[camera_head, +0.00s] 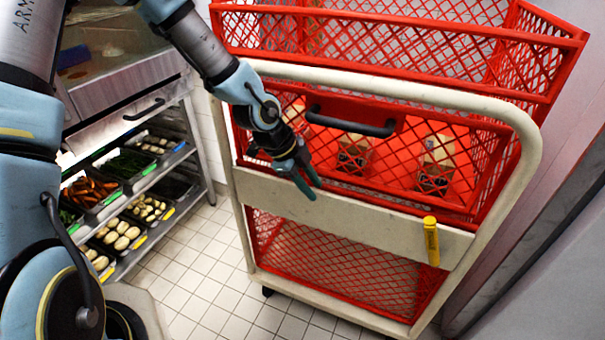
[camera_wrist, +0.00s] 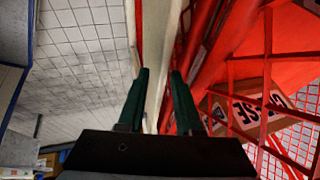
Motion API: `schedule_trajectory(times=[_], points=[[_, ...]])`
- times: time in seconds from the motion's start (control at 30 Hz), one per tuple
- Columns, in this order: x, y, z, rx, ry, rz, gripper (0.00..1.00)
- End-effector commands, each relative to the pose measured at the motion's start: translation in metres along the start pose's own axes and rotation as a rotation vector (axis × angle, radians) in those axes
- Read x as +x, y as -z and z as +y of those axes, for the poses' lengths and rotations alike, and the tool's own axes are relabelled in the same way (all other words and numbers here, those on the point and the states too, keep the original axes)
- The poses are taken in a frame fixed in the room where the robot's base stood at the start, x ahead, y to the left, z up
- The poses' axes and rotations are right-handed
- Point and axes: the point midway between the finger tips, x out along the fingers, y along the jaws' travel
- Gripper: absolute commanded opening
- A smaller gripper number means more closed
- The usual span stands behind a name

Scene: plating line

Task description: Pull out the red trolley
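The red trolley (camera_head: 340,255) stands upright, with red mesh baskets in a cream tubular frame (camera_head: 528,150). A black handle (camera_head: 350,122) is on the upper basket's front, and a cream panel (camera_head: 350,215) crosses below it. My gripper (camera_head: 306,178) points down in front of the upper basket's left part, left of and below the black handle. In the wrist view my green fingers (camera_wrist: 161,75) are apart, with a cream strip of the trolley (camera_wrist: 160,45) showing between and beyond them. I cannot tell whether they touch it. The black handle does not show in the wrist view.
Cartons (camera_head: 437,160) stand inside the upper basket. A yellow cylinder (camera_head: 431,241) is on the panel's right part. A metal rack (camera_head: 150,185) with food trays is at left; a grey wall (camera_head: 560,270) is close at right. Tiled floor (camera_head: 215,280) is free between rack and trolley.

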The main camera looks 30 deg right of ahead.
Motion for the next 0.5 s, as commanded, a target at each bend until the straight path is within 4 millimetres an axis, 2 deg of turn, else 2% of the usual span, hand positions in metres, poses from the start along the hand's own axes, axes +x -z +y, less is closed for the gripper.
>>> schedule_trajectory(times=[0.03, 0.2, 0.5], points=[[0.009, 0.001, 0.001, 0.003, -0.002, 0.000, 0.34], [0.026, 0.001, 0.000, 0.001, -0.001, 0.001, 0.34], [0.032, 0.000, 0.000, 0.000, 0.001, -0.001, 0.34]])
